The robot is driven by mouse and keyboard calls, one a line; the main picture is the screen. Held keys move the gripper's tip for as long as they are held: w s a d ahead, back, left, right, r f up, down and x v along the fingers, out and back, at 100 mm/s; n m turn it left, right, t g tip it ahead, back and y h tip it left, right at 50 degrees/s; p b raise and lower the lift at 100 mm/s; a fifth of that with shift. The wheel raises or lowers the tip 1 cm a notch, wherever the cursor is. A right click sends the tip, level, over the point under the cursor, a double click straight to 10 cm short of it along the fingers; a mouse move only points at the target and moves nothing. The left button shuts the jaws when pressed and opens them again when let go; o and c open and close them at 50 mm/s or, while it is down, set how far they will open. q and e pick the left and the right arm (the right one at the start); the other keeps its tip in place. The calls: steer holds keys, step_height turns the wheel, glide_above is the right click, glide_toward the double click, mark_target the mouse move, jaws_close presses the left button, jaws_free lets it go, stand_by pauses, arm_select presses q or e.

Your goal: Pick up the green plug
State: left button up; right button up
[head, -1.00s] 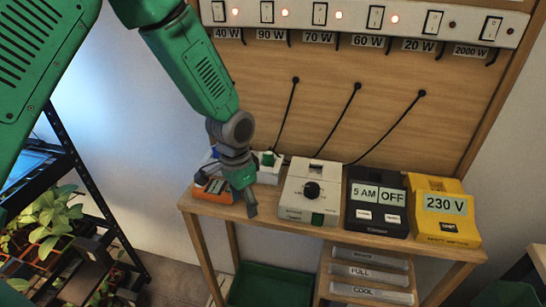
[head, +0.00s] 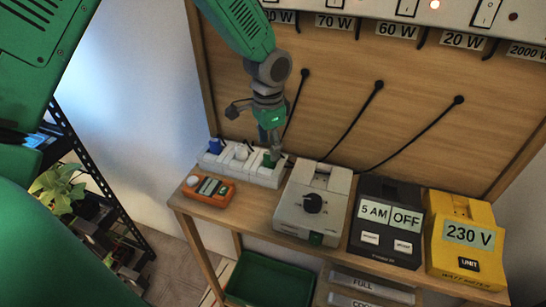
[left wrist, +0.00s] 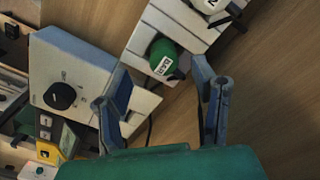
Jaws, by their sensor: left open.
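The green plug (head: 267,160) sits in the right end of the white power strip (head: 232,171) on the wooden bench. In the left wrist view the plug (left wrist: 165,56) is round and green with a small white label; the label is too small to read surely. My left gripper (head: 271,142) is just above the plug, pointing down, and partly covers it in the head view. In the left wrist view its two fingers stand apart, the plug appearing beyond the gap between them (left wrist: 163,76). Nothing is held. My right gripper is not in view.
A blue plug (head: 215,146) and a white plug (head: 241,152) share the strip. An orange meter (head: 217,191) lies in front of it. A dial box (head: 309,204), black timer (head: 384,226) and yellow watt meter (head: 465,246) stand to the right. Black cords hang behind.

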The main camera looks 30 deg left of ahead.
mark_target(269, 152)
arm_select(q)
steer(key=f, duration=0.3)
steer(key=a+f, duration=0.1)
steer(key=shift+w+f+p, duration=0.3)
steer(key=shift+w+f, duration=0.05)
steer(key=shift+w, duration=0.05)
steer(key=shift+s+d+r, duration=0.15)
steer(key=shift+d, duration=0.45)
jaws_close()
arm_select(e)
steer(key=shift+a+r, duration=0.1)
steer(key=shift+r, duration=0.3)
arm_select(q)
steer(key=shift+a+r, duration=0.15)
steer(key=shift+a, duration=0.1)
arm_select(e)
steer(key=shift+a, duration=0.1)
